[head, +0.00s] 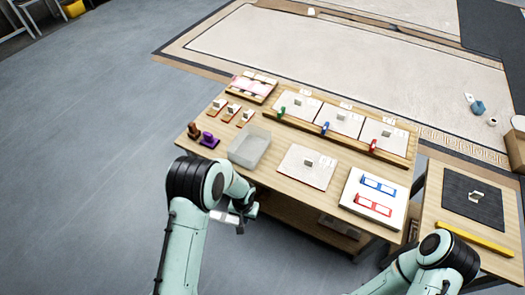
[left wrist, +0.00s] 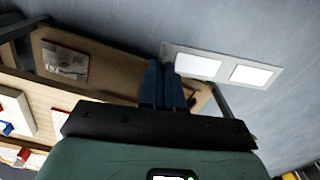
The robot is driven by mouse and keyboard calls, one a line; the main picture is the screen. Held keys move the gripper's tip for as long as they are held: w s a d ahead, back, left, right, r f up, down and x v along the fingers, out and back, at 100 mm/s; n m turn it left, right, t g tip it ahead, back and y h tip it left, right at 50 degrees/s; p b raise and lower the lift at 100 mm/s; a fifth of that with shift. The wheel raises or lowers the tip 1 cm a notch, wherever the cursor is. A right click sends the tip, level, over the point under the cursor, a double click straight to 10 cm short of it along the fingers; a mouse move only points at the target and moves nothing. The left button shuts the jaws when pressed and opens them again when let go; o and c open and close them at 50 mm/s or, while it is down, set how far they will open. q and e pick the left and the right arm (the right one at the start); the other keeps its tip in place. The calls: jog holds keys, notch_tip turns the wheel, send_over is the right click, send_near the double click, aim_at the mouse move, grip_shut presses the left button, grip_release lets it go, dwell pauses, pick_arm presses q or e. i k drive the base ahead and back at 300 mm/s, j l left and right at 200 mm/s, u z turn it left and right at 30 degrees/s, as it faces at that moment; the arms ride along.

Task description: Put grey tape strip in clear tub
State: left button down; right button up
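The grey tape strip (head: 225,216) is a flat grey piece with two white windows, seen clearly in the left wrist view (left wrist: 222,67). My left gripper (head: 241,217) is shut on it near one end, fingers close together in the left wrist view (left wrist: 166,82). It holds the strip off the table's front edge, over the floor. The clear tub (head: 249,147) is a translucent open box on the table's left front part, above the gripper in the head view. It looks empty. My right gripper is out of the head view; only its arm shows at lower right.
A white board (head: 372,201) with a blue and a red two-window strip lies at the table's front right. A pale panel (head: 307,167) lies right of the tub. Brown and purple stamps (head: 208,139) stand left of it. A side table (head: 470,207) is at right.

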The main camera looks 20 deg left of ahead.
aim_at(250, 151)
jog(key=j+z, duration=0.1)
jog(key=z, duration=0.35)
jog(key=j+z, duration=0.1)
jog(key=z, duration=0.35)
jog(key=j+z, duration=0.1)
jog(key=z, duration=0.35)
jog(key=j+z, duration=0.4)
jog(key=k+j+z, duration=0.15)
jog(key=j+z, duration=0.3)
jog(key=k+j+z, duration=0.25)
jog(key=j, duration=0.15)
jog(key=k+j+z, duration=0.2)
jog(key=j, duration=0.15)
jog(key=k+j+z, duration=0.15)
jog(key=k+j, duration=0.45)
jog(key=j, duration=0.15)
